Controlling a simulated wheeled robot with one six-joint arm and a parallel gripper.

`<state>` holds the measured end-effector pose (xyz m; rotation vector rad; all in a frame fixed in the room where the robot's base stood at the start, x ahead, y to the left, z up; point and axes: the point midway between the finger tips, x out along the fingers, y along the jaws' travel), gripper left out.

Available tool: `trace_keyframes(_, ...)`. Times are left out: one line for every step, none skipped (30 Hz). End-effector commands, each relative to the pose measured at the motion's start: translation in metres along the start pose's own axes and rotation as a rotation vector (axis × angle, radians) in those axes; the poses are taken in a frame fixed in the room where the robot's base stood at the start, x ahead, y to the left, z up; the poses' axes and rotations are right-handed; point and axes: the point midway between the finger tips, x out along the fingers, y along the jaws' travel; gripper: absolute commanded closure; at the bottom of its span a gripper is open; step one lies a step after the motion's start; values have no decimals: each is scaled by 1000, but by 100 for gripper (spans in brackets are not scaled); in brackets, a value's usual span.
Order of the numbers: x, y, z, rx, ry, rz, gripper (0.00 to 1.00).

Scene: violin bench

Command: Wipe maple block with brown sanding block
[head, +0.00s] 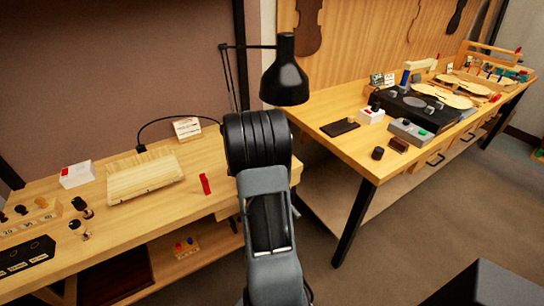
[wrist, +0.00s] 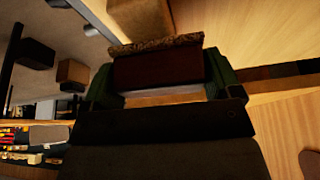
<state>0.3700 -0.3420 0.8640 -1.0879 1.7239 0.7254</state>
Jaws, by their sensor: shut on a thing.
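My gripper (wrist: 160,78) shows in the wrist view, its two green-sided fingers shut on a dark brown block, the sanding block (wrist: 158,68). The block has a rough, speckled strip along its far edge. In the head view my arm hides the gripper and what it holds. A pale, wide wooden block (head: 145,176), seemingly the maple block, lies on the left bench, left of my arm. I cannot tell for sure whether it shows in the wrist view. No contact between the sanding block and another thing can be made out.
The left bench (head: 150,228) also holds a red item (head: 205,184), a white box (head: 77,174) and several dark-knobbed tools. A black lamp (head: 286,82) hangs near my arm.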

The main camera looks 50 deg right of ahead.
Motion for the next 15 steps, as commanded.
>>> trace_keyframes(2,-2,-2,-1,0,0,38)
trace_keyframes(3,-3,-4,-3,0,-1,38)
trace_keyframes(0,-4,-6,-6,0,-2,38)
trace_keyframes(-3,-4,-6,-7,0,-2,38)
trace_keyframes(-8,-4,-8,-6,0,-5,38)
trace_keyframes(-19,-4,-12,-5,1,-7,38)
trace_keyframes(-22,-4,-13,-7,0,-6,38)
trace_keyframes(-24,-4,-13,-9,0,-5,38)
trace_keyframes(-27,-4,-14,-10,0,-5,38)
trace_keyframes(-30,-4,-15,-10,0,-5,38)
trace_keyframes(-32,-4,-16,-10,0,-5,38)
trace_keyframes(-36,-4,-17,-11,0,-5,38)
trace_keyframes(-39,-4,-18,-11,0,-5,38)
trace_keyframes(-41,-4,-19,-11,0,-5,38)
trace_keyframes(-45,-4,-20,-11,-1,-5,38)
